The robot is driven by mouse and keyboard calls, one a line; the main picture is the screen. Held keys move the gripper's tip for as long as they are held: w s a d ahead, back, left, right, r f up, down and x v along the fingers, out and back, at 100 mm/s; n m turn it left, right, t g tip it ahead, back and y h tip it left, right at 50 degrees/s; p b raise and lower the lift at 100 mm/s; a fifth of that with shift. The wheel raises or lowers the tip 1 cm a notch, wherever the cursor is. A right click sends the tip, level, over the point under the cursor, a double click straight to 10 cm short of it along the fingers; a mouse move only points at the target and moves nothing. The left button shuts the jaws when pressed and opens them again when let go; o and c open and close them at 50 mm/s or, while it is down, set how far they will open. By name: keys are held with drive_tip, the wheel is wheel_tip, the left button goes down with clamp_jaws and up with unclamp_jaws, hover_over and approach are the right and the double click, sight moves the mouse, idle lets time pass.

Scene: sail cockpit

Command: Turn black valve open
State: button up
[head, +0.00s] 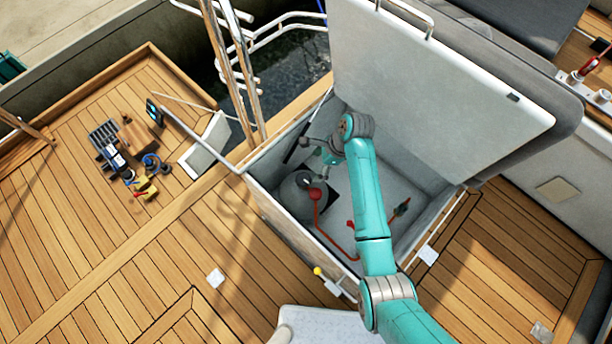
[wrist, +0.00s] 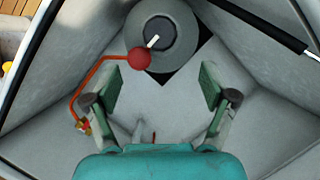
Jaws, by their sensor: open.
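A grey cylinder (wrist: 170,28) with a dark round top and a white pointer or handle (wrist: 152,41) stands at the top middle of the wrist view, on a black square patch. Its dark top looks like the black valve, though I cannot be sure. In the head view the cylinder (head: 296,196) stands inside the open locker. A red ball (wrist: 139,59) on a red pipe is beside it, partly over its lower edge. My gripper (wrist: 158,83) is open and empty, pointing toward the cylinder but apart from it. In the head view my gripper (head: 325,152) is small and partly hidden.
The locker's raised lid (head: 440,80) stands behind my arm. A red pipe (head: 337,246) runs low across the locker to a fitting. A black strut (wrist: 265,27) crosses the wrist view's upper right. The locker walls are close around; wooden deck (head: 150,270) lies outside, with tools at left.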

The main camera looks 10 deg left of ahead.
sight(305, 179)
drive_tip(key=x, duration=1)
drive_tip(key=shift+f, duration=0.1)
drive_tip(key=c, duration=1.2)
